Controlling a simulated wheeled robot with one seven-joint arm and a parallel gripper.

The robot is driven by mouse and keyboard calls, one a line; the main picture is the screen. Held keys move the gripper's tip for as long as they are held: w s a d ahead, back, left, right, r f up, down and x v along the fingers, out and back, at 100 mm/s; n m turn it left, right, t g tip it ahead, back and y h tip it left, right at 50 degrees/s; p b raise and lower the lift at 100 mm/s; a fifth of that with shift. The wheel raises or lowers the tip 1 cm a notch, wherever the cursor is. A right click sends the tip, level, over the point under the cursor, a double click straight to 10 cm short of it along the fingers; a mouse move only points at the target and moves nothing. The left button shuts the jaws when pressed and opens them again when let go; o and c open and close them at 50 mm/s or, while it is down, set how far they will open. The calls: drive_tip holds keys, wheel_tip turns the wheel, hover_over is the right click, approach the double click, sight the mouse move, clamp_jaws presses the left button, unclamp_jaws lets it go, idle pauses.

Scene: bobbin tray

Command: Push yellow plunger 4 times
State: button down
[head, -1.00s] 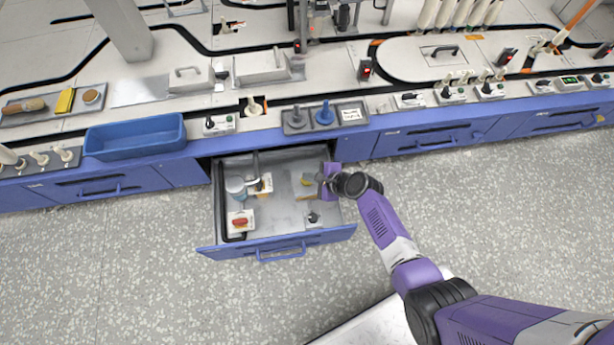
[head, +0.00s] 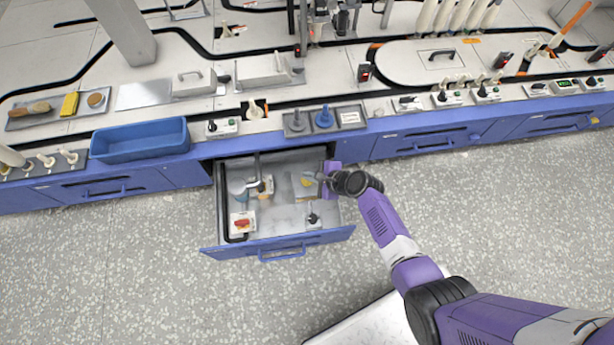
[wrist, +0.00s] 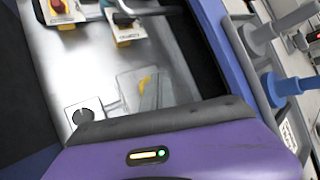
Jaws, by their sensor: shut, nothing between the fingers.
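The yellow plunger (head: 305,183) is a small yellow piece on a pale block inside the open drawer (head: 283,243). My gripper (head: 318,177) reaches into the drawer from the right. It is shut and empty, with its tip close to the plunger's right side and above the block. I cannot tell whether it touches the plunger. In the wrist view only my purple gripper housing shows clearly.
Also in the drawer are a red switch (head: 243,225) on a white plate, a grey round container (head: 237,187) and a small dark knob (head: 313,219) on a plate. The blue bin (head: 140,140) and the blue peg (head: 325,118) stand on the bench above. The drawer's middle floor is clear.

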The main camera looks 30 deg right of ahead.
wheel_tip(320, 180, up, 5)
drive_tip(key=p, duration=0.5)
idle(0.3)
idle(0.8)
